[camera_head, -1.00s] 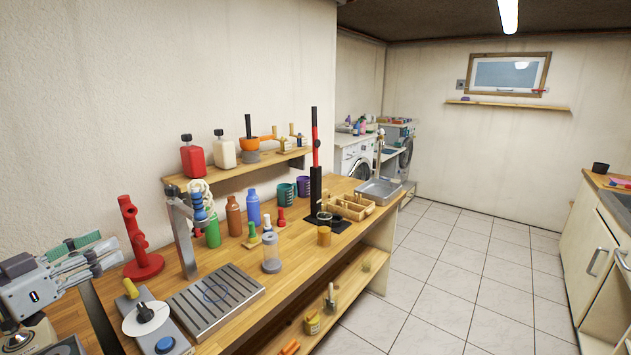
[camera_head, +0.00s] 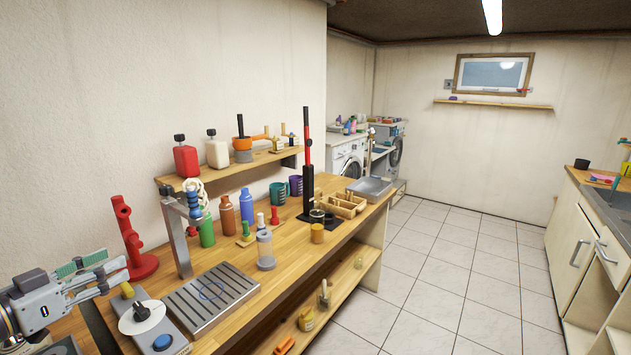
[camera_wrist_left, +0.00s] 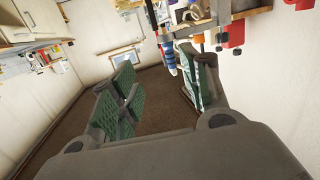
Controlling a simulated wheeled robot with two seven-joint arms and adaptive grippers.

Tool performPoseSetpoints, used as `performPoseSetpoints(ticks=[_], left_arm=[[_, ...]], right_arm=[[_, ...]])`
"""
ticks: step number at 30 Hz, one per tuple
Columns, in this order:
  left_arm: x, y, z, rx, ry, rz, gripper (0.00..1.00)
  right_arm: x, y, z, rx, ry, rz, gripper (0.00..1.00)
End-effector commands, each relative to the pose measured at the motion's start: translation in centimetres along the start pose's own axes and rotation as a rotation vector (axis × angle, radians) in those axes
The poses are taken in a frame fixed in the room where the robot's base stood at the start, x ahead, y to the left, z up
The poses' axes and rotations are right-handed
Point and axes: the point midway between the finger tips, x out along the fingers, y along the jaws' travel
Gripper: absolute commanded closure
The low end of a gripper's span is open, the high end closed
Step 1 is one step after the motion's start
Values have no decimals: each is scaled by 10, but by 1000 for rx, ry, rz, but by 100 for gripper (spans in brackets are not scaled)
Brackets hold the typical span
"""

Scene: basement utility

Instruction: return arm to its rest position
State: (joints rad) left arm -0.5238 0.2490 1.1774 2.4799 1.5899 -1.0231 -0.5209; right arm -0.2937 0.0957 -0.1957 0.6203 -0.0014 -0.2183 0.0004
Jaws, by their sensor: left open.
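My left gripper (camera_head: 98,274) is at the lower left in the head view, above the left end of the wooden workbench (camera_head: 318,259). Its green-padded fingers point right and are apart, with nothing between them. In the left wrist view the two fingers (camera_wrist_left: 160,88) are spread, and the gap between them is empty. The red stand (camera_head: 140,266) is on the bench just beyond the fingertips; I cannot tell how near. My right gripper does not show in either view.
A grey device with a white disc (camera_head: 141,317) and a slotted metal plate (camera_head: 211,297) lie near the left gripper. A shelf (camera_head: 230,168) runs above. The tiled floor (camera_head: 440,270) is clear.

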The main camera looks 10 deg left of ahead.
Motion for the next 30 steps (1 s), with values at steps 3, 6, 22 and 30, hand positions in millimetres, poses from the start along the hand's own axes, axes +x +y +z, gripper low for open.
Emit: performPoseSetpoints(ticks=[3, 6, 22, 30], left_arm=[[10, 5, 18, -11, -47, 8, 54], [20, 11, 36, -24, -95, 14, 54], [71, 77, 178, -77, -483, 56, 54], [80, 118, 237, -77, -661, 63, 54]], right_arm=[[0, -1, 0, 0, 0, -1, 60], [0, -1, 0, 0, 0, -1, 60], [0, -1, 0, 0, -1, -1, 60], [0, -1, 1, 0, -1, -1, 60]])
